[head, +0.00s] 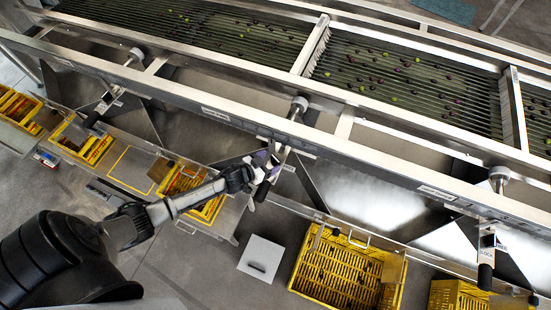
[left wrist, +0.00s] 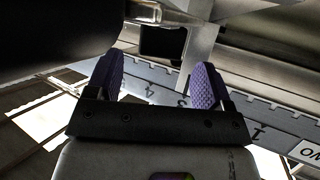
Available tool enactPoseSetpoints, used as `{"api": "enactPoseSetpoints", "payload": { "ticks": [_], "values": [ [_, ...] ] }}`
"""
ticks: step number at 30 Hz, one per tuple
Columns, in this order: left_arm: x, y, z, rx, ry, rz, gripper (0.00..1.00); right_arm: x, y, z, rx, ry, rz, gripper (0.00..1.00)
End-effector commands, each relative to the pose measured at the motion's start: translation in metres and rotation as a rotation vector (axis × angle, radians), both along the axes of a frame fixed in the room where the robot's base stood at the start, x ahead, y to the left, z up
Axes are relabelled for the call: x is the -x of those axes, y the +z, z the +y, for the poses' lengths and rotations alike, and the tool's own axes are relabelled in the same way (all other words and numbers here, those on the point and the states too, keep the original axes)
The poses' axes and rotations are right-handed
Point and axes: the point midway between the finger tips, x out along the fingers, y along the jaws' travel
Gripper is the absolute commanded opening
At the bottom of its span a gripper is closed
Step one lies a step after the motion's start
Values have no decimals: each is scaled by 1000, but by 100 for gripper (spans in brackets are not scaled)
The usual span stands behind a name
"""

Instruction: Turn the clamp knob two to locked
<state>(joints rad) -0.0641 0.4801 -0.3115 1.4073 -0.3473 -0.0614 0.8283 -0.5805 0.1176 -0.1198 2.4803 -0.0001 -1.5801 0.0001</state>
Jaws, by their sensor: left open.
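Three round metal knobs sit along the machine's front rail: one at the left (head: 135,55), one in the middle (head: 299,106) and one at the right (head: 498,177). No number on them is readable, so I cannot tell by label which is clamp knob two. My left gripper (head: 267,160) is below the middle knob, beside a black-handled lever (head: 262,189). It is open, and its purple finger pads stand apart in the left wrist view (left wrist: 157,78). I see nothing held between them. A numbered scale plate (left wrist: 170,92) lies beyond the fingers. My right gripper is out of view.
Similar levers hang at the left (head: 93,117) and right (head: 485,272). The roller bed (head: 400,75) carries many small fruits. Yellow crates (head: 345,285) stand below the front edge. A grey square plate (head: 262,258) lies on the floor.

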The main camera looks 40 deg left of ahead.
Motion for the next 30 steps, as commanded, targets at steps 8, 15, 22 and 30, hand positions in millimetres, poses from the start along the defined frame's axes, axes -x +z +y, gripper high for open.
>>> {"api": "enactPoseSetpoints", "payload": {
  "ticks": [8, 15, 22, 30],
  "values": [
    [-29, -12, -5, 0, 0, 0, 74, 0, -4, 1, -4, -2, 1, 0],
    [-36, -15, -6, 0, 0, 0, 74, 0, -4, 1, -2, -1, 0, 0],
    [-36, -15, -6, -1, 0, 0, 74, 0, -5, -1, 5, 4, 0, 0],
    [-36, -15, -6, -1, 0, 0, 51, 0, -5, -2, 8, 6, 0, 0]
  ]
}}
